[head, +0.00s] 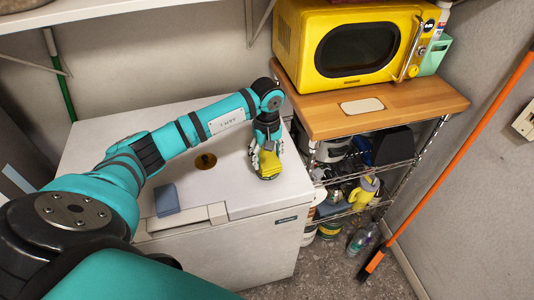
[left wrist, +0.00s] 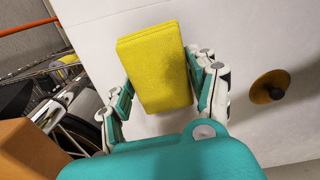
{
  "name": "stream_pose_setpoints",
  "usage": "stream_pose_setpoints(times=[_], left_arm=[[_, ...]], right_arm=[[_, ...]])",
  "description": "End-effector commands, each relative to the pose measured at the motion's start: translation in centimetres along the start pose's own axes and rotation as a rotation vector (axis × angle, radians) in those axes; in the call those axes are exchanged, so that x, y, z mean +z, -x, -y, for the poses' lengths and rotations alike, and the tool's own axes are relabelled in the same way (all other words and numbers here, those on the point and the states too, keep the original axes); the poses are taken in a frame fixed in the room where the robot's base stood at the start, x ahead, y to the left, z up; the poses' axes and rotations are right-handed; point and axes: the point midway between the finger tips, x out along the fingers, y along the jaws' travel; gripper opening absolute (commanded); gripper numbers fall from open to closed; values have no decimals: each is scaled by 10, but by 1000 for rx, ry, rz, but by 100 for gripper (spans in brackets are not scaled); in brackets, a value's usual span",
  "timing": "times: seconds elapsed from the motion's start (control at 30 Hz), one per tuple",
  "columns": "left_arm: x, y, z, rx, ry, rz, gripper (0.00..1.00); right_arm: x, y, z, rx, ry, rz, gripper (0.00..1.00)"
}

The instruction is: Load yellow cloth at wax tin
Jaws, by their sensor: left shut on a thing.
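My left gripper (head: 267,160) is shut on the folded yellow cloth (head: 269,168), over the right part of the white lid. In the left wrist view the yellow cloth (left wrist: 157,68) sits between the two fingers (left wrist: 160,85). I cannot tell whether the cloth touches the lid. A round gold-brown disc with a dark centre (head: 205,162), possibly the wax tin, is on the lid to the left of the gripper. It also shows at the right in the left wrist view (left wrist: 268,87), apart from the cloth. My right gripper is not in view.
A folded blue-grey cloth (head: 167,200) lies near the front edge of the white chest appliance (head: 255,240). At right, a wooden-topped wire rack (head: 372,107) carries a yellow microwave (head: 350,45). An orange-handled broom (head: 450,160) leans farther right.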

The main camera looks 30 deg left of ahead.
Motion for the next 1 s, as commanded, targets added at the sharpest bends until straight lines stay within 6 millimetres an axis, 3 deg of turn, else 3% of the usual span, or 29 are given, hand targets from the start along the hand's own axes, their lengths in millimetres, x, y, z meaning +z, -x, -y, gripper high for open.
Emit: stream_pose_setpoints(times=[1.0], left_arm=[[0, -5, 0, 0, 0, 0, 34]], right_arm=[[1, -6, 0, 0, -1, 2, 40]])
